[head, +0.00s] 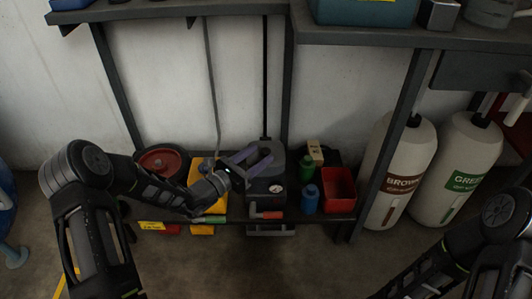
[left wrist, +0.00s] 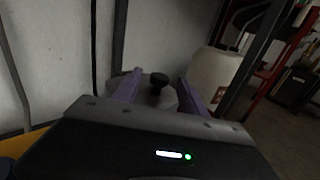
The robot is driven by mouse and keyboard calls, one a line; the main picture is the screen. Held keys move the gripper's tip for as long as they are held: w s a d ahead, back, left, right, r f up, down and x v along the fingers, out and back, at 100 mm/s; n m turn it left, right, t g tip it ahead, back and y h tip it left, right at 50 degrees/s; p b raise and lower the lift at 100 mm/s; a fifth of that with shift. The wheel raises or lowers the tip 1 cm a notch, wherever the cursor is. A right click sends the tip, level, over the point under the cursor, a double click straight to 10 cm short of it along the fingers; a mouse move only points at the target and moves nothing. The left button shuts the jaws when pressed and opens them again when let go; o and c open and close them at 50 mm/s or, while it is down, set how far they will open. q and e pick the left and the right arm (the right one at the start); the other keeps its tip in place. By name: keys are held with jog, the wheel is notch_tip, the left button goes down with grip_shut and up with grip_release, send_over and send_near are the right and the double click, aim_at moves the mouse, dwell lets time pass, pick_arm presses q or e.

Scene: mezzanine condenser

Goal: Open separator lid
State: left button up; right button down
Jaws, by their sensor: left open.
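The separator (head: 268,190) appears to be the dark grey box with a small round gauge on the low shelf in the head view. My left gripper (head: 264,153), with purple fingers, is open over its top and partly hides it. In the left wrist view, the fingers (left wrist: 160,77) stand either side of a grey rounded top (left wrist: 160,98), seemingly the lid, with a black knob (left wrist: 158,80). The knob shows between the fingers; I cannot tell whether they touch it. The lid looks closed, though its seam is hidden. My right gripper is out of view.
On the low shelf stand a red bin (head: 339,188), a blue bottle (head: 310,200), a green bottle (head: 306,167) and a red reel (head: 163,160). Two white tanks, brown-labelled (head: 398,160) and green-labelled (head: 460,160), stand right.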

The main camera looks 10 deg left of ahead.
aim_at(263, 153)
pick_arm(q)
jog(key=shift+b+x, duration=0.5)
jog(key=shift+x, duration=1.4)
jog(key=shift+s, duration=0.1)
grip_shut()
